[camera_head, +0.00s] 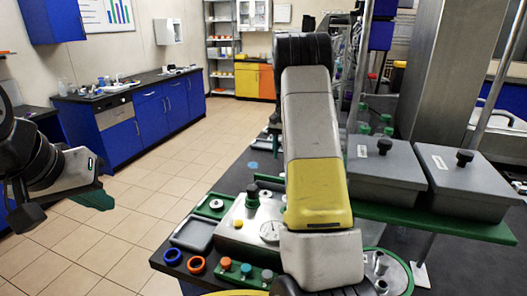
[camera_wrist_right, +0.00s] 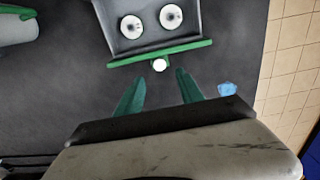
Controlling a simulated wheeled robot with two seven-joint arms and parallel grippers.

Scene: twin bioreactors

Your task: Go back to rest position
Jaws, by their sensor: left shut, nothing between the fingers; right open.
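My left gripper (camera_head: 98,201) is at the left of the head view, over the tiled floor. Its green fingers are together and hold nothing. My right arm stretches through the middle of the head view over the dark bench (camera_head: 240,178), and its gripper is hidden there. In the right wrist view my right gripper (camera_wrist_right: 158,80) is open, its two green fingers apart with nothing between them. Beyond the fingertips is a grey box-like unit (camera_wrist_right: 150,40) with two white round parts and a green edge. The fingers look apart from it.
Two grey lidded boxes (camera_head: 385,170) (camera_head: 470,182) stand on a green shelf at the right, by a metal column (camera_head: 436,75). A control panel (camera_head: 240,225), orange and blue rings lie near the bench's front. Blue cabinets (camera_head: 150,110) line the back left. Tiled floor (camera_head: 150,200) between is clear.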

